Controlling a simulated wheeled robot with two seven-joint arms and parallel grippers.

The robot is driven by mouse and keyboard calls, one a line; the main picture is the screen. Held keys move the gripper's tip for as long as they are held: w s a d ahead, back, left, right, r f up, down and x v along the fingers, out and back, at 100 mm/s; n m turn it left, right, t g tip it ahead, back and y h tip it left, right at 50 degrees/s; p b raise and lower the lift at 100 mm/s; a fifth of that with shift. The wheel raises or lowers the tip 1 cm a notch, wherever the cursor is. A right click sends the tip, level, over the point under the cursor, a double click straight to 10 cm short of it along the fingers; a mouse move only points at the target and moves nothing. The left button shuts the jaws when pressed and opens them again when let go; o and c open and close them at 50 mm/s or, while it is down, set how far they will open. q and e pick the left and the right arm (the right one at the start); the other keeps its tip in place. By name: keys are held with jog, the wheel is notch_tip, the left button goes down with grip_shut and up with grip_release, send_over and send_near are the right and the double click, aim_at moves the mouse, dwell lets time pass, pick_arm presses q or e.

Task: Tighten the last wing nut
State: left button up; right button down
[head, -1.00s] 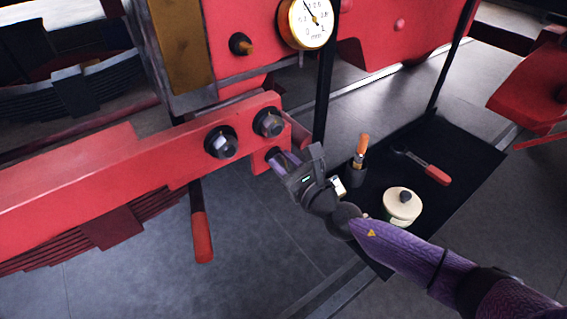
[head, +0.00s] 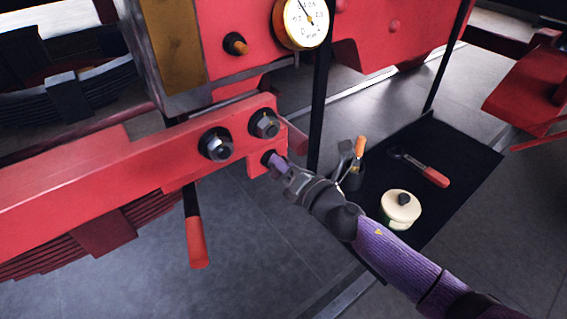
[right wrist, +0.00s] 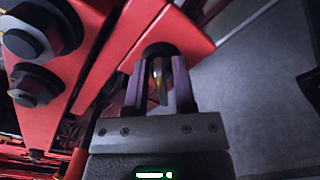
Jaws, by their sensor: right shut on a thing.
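The wing nut (right wrist: 160,82), small and brass-coloured, sits on a dark round boss at the lower right end of the red beam (head: 105,191). My right gripper (head: 274,162) reaches it from the lower right. In the right wrist view its purple fingers (right wrist: 159,90) stand on either side of the wing nut, shut on it. In the head view the fingers hide the wing nut. Two large hex nuts, one at left (head: 216,145) and one at right (head: 264,124), sit higher on the beam. My left gripper is not in view.
A black tray (head: 455,153) at right holds a lidded cream pot (head: 401,207), a red-handled tool (head: 434,177) and an orange-handled tool (head: 360,146) in a dark cup. A red-handled lever (head: 196,240) hangs below the beam. A dial gauge (head: 302,22) is above.

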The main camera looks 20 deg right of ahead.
jog(key=m, duration=0.3)
jog(key=shift+d+f+m, duration=0.1)
jog(key=shift+f+m, duration=0.05)
jog(key=shift+m, duration=0.25)
jog(key=m+p, duration=0.1)
jog(key=m, duration=0.3)
jog(key=shift+d+f, duration=0.1)
jog(key=shift+f, duration=0.1)
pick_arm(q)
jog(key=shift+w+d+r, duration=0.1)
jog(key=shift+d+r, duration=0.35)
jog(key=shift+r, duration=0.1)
pick_arm(e)
jog(key=shift+m, duration=0.3)
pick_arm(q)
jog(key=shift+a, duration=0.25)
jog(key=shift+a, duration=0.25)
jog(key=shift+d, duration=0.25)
pick_arm(e)
jog(key=shift+f, duration=0.1)
